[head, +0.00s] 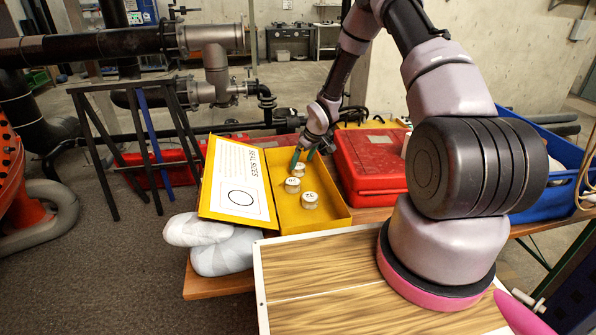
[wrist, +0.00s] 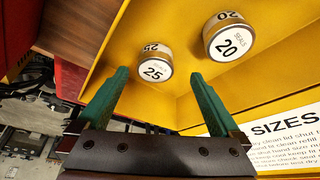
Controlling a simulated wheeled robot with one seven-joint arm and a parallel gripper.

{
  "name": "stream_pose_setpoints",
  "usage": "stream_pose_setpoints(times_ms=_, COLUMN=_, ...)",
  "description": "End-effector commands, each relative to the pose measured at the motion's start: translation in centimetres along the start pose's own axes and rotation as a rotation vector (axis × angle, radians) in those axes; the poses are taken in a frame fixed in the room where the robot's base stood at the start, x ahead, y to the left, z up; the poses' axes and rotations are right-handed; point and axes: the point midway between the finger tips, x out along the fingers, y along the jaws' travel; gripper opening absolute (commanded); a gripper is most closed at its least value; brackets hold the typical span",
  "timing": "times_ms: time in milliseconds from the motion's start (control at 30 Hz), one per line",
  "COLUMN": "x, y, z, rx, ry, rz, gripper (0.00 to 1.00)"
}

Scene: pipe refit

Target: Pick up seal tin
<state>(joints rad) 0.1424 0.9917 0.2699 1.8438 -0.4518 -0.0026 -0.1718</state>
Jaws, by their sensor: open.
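Several white-lidded seal tins stand in a yellow box (head: 338,210). The far tin (head: 298,170) is closest to my gripper (head: 303,157); a middle tin (head: 292,186) and a near tin (head: 310,202) stand closer to the camera. In the wrist view, the tin marked 25 (wrist: 155,67) shows between and just beyond the green fingertips of my gripper (wrist: 159,76). The tin marked 20 (wrist: 228,38) is to the right of the fingers. My gripper is open and empty; I cannot tell whether the fingers are level with the tin.
The box's open lid (head: 240,180), printed SEAL SIZES, leans out to the left. A red case (head: 370,165) stands right of the box, and a blue crate (head: 545,195) is farther right. Wrapped white bundles (head: 225,250) lie at the front left. A wood-grain board (head: 330,290) is nearest.

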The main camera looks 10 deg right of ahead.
Motion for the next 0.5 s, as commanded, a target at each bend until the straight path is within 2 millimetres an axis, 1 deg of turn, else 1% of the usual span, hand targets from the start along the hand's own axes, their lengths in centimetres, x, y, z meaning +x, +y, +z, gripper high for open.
stream_pose_setpoints(times_ms=200, x=3.0, y=0.6, z=-0.6, rx=0.001, ry=-0.002, rz=0.000, gripper=1.00)
stream_pose_setpoints(times_ms=300, x=4.3, y=0.6, z=-0.6, rx=0.001, ry=-0.002, rz=-0.001, gripper=1.00)
stream_pose_setpoints(times_ms=400, x=5.0, y=0.6, z=-0.6, rx=0.001, ry=-0.002, rz=0.000, gripper=1.00)
stream_pose_setpoints(times_ms=500, x=5.1, y=0.6, z=-0.6, rx=0.001, ry=-0.001, rz=0.000, gripper=1.00)
